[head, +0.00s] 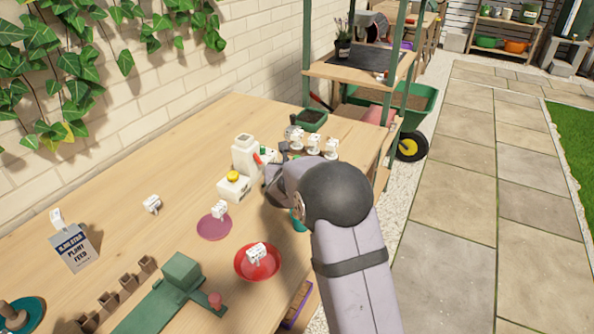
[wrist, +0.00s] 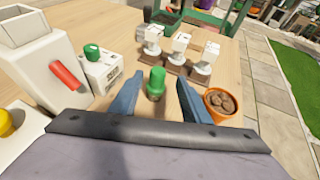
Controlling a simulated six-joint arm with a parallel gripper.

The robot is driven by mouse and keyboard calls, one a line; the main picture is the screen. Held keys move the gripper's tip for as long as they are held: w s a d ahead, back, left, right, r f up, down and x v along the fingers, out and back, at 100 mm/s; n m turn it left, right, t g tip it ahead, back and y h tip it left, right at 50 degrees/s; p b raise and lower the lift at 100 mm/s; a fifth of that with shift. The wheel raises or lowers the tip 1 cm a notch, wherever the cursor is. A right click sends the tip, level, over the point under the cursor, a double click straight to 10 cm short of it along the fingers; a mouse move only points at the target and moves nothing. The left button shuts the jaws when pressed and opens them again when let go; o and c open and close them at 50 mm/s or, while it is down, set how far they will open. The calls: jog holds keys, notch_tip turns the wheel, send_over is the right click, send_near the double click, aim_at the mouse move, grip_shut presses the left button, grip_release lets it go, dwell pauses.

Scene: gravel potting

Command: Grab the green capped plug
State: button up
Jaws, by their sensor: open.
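The green capped plug (wrist: 156,80) stands upright on the table in the wrist view, with a bright green cap and a darker lower part. My gripper (wrist: 159,88) is open, its two blue fingers to the left and right of the plug in that view. A gap shows on each side, and the plug looks a little beyond the fingers or between their tips; I cannot tell which. The plug's foot is partly hidden.
A white box with a green button (wrist: 97,66) and a white dispenser with a red lever (wrist: 40,60) stand left. White-topped blocks (wrist: 180,48) stand behind. An orange pot of stones (wrist: 221,104) is close on the right. A red dish (head: 243,270) lies nearer the front.

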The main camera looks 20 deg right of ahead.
jog(key=shift+w, duration=0.1)
jog(key=shift+p+x, duration=0.35)
jog(key=shift+x, duration=0.65)
jog(key=shift+p+x, duration=1.1)
jog(key=shift+x, duration=1.5)
jog(key=shift+w+a, duration=0.1)
jog(key=shift+a, duration=0.1)
grip_shut()
